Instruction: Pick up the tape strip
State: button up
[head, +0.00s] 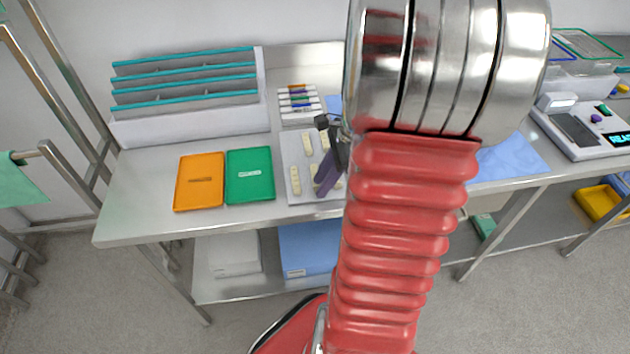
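Several short cream strips lie on a pale grey tray (303,197) on the bench. One cream strip (296,180) lies clear at the tray's left side, and another (308,146) lies farther back. I cannot tell for sure which one is the tape strip. My gripper (329,178) is over the right part of the tray, with a dark purple elongated part pointing down and left close to the strips. My red arm hides much of the gripper. Whether its fingers are open, or hold anything, does not show.
An orange tray (200,204) and a green tray (250,197) lie left of the grey tray. A rack with teal-edged shelves (184,100) stands behind them. A holder with coloured items (299,108) is behind the grey tray. A blue cloth (512,160) and a device (582,128) are right.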

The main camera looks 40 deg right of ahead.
jog(key=shift+c, duration=0.7)
grip_shut()
